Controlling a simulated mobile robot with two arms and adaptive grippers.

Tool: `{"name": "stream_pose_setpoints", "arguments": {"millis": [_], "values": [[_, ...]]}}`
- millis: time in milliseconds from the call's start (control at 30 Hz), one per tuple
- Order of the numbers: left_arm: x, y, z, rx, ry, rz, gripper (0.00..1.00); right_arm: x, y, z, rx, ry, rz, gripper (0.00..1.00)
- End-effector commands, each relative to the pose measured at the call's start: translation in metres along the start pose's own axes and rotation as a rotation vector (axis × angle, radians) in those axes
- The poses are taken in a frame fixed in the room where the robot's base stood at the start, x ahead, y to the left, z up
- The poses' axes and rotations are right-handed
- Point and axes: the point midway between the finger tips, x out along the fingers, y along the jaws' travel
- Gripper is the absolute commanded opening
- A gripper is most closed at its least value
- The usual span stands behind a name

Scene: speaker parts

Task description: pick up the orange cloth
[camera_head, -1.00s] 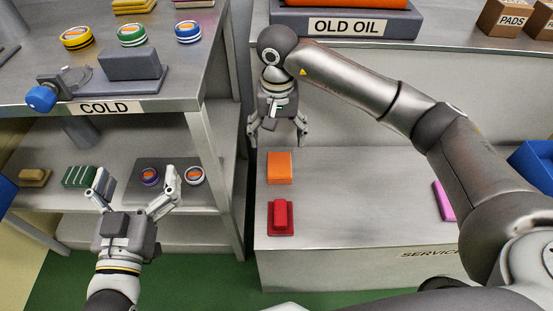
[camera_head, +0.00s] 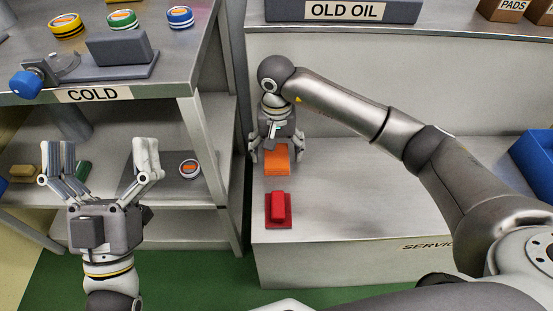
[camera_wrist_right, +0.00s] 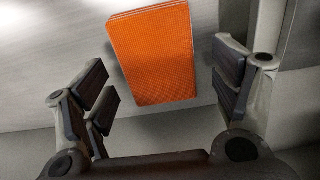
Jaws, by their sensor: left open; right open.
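The orange cloth (camera_head: 277,161) is a small folded block lying on the metal service bench near its left edge. In the right wrist view the cloth (camera_wrist_right: 155,52) lies ahead, between the lines of the fingers. My right gripper (camera_head: 276,158) is open, right above the cloth, with a finger on each side; the head view does not show clear contact. In the wrist view its fingers (camera_wrist_right: 165,95) are spread and empty. My left gripper (camera_head: 98,165) is open and empty in front of the lower shelf of the COLD rack, its fingers pointing up.
A red block on a red base (camera_head: 278,209) sits on the bench in front of the cloth. The OLD OIL tray (camera_head: 345,12) stands behind, above the bench. A blue bin (camera_head: 535,165) is at right. The COLD rack (camera_head: 190,75) stands at left. The bench's middle is clear.

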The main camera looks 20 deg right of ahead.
Motion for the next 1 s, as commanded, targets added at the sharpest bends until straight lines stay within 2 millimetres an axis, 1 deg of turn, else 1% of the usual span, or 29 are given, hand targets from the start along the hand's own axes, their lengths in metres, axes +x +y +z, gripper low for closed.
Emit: {"name": "stream_pose_setpoints", "arguments": {"millis": [33,133,367,733,767,1000], "values": [[-0.0005,0.0005,-0.0029,-0.001,0.019,0.001,1.00,0.0036,-0.0002,0.0001,0.000,-0.001,-0.001,0.83],[-0.0005,0.0010,-0.0076,-0.002,0.043,0.002,1.00,0.0055,-0.0003,-0.0001,0.000,0.000,-0.001,0.83],[-0.0003,0.0010,-0.0085,-0.002,0.046,0.002,1.00,0.0055,-0.0003,-0.0001,0.000,0.000,-0.001,0.83],[-0.0002,0.0009,-0.0082,-0.002,0.045,0.002,1.00,0.0055,-0.0004,-0.0001,0.000,0.000,-0.001,0.35],[-0.0002,0.0009,-0.0082,-0.002,0.045,0.002,1.00,0.0054,-0.0004,-0.0001,0.000,0.000,-0.001,0.34],[0.0000,0.0008,-0.0082,-0.002,0.044,0.002,1.00,0.0046,-0.0004,-0.0002,0.000,0.001,-0.001,0.34]]}}
